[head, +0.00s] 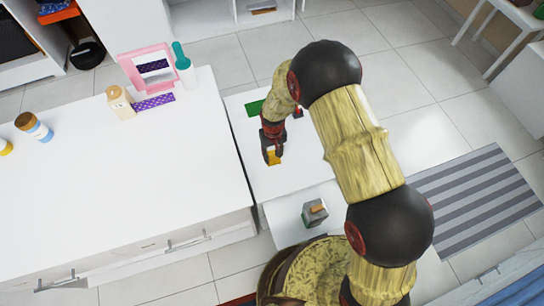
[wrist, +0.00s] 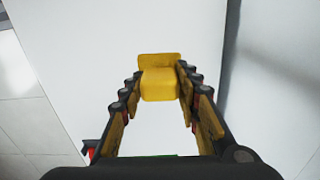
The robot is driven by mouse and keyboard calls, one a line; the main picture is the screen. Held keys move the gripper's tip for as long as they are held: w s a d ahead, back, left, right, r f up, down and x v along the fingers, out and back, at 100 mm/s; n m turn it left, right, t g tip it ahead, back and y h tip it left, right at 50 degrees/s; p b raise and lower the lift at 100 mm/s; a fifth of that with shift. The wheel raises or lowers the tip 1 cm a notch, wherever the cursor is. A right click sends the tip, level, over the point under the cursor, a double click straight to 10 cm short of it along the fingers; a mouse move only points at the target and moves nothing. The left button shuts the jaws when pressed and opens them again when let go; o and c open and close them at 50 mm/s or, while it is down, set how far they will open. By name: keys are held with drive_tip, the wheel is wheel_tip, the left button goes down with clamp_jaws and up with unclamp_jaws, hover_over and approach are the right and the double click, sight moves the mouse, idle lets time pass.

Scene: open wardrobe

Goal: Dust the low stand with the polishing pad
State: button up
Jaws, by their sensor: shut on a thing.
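The yellow polishing pad (head: 274,157) is held at the tips of my gripper (head: 271,150), over the white low stand (head: 305,178). In the wrist view the pad (wrist: 160,84) sits between the two fingertips of my gripper (wrist: 160,76), which are shut on it. The white stand top (wrist: 110,40) fills the background there. I cannot tell whether the pad touches the top. My arm hides part of the stand in the head view.
A green flat patch (head: 254,108) lies on the stand's far part. The white counter (head: 110,185) at left holds bottles and a pink frame (head: 146,67). A striped rug (head: 475,200) lies right.

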drive_tip(key=shift+r+p, duration=0.45)
drive_tip(key=shift+r, duration=0.65)
